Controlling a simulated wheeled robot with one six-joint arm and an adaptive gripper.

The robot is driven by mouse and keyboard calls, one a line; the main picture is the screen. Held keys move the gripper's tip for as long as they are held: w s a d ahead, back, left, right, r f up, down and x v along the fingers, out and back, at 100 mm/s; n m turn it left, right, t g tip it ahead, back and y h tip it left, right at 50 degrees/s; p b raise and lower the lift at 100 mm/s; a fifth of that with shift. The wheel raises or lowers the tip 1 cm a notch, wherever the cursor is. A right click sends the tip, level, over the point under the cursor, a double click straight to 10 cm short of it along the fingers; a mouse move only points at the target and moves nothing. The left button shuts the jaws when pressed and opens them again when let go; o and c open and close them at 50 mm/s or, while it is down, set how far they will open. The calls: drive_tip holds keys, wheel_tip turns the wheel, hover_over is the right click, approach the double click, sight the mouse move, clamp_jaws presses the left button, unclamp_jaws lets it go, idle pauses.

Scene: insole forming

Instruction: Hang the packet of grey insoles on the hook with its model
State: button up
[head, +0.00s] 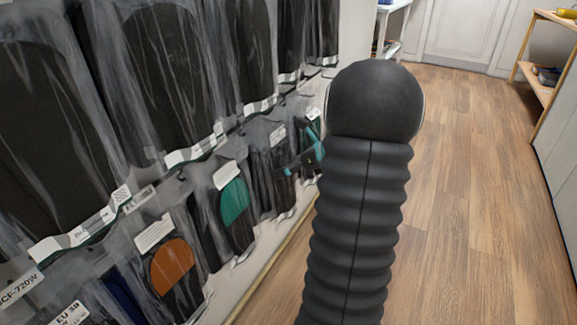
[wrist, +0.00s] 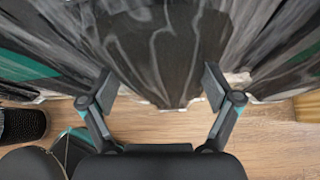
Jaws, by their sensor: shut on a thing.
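My gripper (wrist: 159,88) shows in the wrist view with its two fingers set wide apart, one on each side of a clear packet of dark grey insoles (wrist: 158,50). It is shut on this packet, which spans the space between the fingers. In the head view my gripper (head: 304,160) is a small teal and black shape beside the hanging packets, partly hidden by my black arm. The held packet is hard to make out there. The hook and the model packet cannot be told apart from the other hanging packets.
Rows of clear packets hang on the left wall, with large black ones (head: 165,75) above. Below hang a packet with a green insole (head: 235,202) and one with an orange insole (head: 172,266). The wooden floor (head: 470,200) is clear on the right. A wooden shelf (head: 540,90) stands far right.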

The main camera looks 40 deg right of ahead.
drive_tip(key=o, duration=0.9)
drive_tip(key=v, duration=1.2)
